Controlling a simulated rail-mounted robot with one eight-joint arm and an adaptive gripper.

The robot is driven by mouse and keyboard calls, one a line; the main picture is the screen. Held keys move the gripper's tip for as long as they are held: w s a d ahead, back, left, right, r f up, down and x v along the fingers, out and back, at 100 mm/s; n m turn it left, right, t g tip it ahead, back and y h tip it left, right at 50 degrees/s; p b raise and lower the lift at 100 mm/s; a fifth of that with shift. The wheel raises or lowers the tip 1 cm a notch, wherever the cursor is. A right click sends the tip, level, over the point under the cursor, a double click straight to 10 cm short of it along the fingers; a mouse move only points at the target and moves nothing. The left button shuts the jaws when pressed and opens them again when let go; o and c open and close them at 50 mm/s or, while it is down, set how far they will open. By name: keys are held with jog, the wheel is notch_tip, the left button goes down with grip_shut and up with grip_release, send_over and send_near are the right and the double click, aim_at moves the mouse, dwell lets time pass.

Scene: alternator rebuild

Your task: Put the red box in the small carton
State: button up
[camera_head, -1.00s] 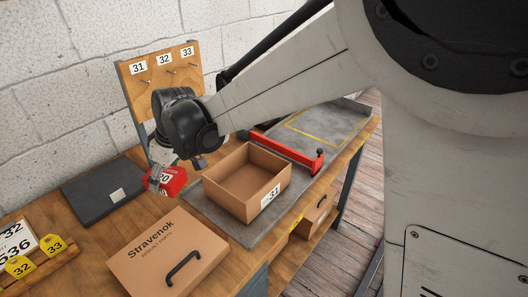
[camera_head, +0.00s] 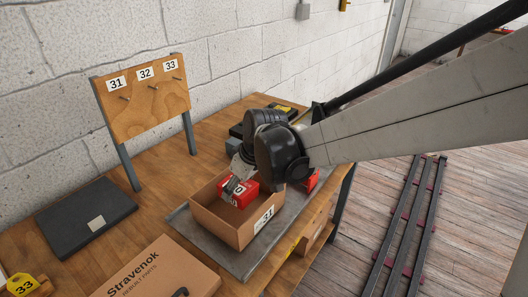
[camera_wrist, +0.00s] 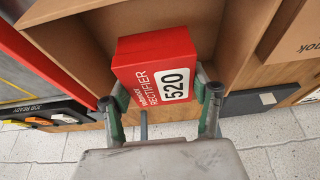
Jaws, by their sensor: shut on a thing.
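The small carton (camera_head: 223,229) is open-topped, brown and tagged 31. It stands on a grey mat, and the red box overlaps its opening in the head view. I cannot tell how deep the box is in it. My wrist and fingers hide part of the carton's far side. Its brown wall shows in the wrist view (camera_wrist: 95,40).
A red bar (camera_head: 312,180) lies beside the carton's right side. A closed Stravenok carton (camera_head: 150,268) is at the front. A dark flat slab (camera_head: 72,226) lies to the left. A numbered peg board (camera_head: 145,100) stands behind. The bench between board and carton is clear.

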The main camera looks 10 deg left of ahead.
jog(key=shift+f, duration=2.95)
jog(key=shift+b, duration=0.3)
jog(key=shift+f, duration=0.2)
jog(key=o, duration=1.2)
jog(key=shift+o, duration=0.2)
jog(key=shift+r, duration=0.15)
